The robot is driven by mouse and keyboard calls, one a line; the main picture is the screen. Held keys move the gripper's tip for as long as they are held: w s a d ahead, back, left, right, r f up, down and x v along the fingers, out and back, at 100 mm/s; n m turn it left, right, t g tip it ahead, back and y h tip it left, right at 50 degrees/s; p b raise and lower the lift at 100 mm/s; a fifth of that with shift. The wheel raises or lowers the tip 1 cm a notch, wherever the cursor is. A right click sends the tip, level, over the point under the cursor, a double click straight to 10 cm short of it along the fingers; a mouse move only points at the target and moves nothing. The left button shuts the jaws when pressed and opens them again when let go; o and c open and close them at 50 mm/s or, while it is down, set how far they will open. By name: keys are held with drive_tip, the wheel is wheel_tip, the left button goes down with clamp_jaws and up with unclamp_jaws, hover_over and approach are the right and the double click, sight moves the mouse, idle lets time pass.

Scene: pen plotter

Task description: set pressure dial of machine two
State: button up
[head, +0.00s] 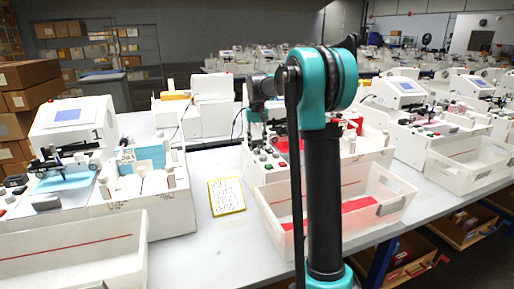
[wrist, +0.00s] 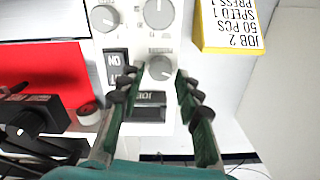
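In the wrist view, a white control panel carries three grey round dials: upper left (wrist: 103,18), upper right (wrist: 158,13) and lower right (wrist: 160,68). Which one is the pressure dial cannot be read. My gripper (wrist: 156,77) is open, its two green fingers on either side of the lower right dial with gaps to both. Whether the fingertips are down at the dial's height cannot be told.
A yellow-edged job card (wrist: 228,25) reads JOB 2, SPEED 1, PRESS 1, 50 PCS. A white bin (head: 395,190) stands in front of the middle machine.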

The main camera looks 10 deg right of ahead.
sight(257, 149)
wheel_tip(257, 149, up, 11)
drive_tip(key=shift+f, duration=0.2)
idle(0.4)
